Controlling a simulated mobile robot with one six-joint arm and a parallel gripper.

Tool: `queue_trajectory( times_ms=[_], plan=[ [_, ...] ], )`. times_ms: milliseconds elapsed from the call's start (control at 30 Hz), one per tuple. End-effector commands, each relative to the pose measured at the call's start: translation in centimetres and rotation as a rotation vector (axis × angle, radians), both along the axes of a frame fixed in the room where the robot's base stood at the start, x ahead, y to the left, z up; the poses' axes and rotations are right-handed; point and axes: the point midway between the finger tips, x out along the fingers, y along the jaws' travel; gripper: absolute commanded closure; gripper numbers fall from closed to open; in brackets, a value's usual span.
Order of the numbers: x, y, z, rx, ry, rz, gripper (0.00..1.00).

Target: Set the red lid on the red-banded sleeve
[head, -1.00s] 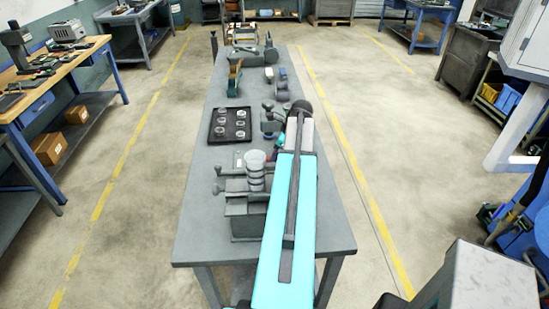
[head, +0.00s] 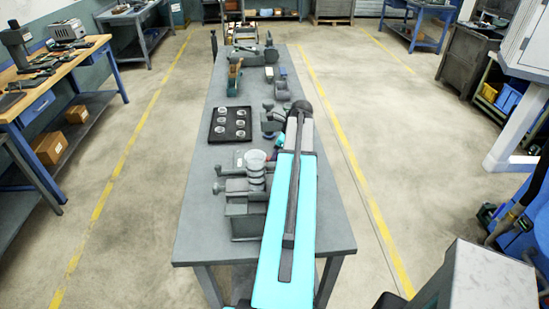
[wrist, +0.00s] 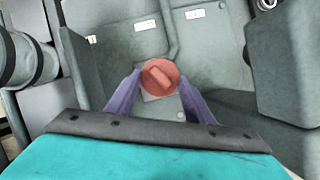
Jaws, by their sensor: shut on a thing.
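The red lid (wrist: 159,76) is round with a raised bar across its top. In the wrist view it sits between the tips of the two purple fingers of my gripper (wrist: 160,79), which is shut on it. Grey machine surfaces lie behind and below the lid; I cannot tell the gap between them. In the head view my own arm hides the gripper and the lid. I cannot make out the red-banded sleeve in either view.
In the head view the long grey bench (head: 205,215) carries a grey machine with stacked pale rings (head: 256,165) and a black tray (head: 216,137) of several rings. Other fixtures stand farther back. In the wrist view grey blocks (wrist: 285,65) stand close on the right.

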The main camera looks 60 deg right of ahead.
Motion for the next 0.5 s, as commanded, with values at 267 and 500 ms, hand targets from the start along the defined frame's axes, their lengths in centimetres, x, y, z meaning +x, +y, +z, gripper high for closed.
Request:
queue_trajectory(
  times_ms=[267,500],
  plan=[
    [-0.01,0.0,0.01,0.0,0.0,0.0,0.39],
    [-0.02,-0.01,0.0,0.0,0.0,0.0,0.3]
  ],
)
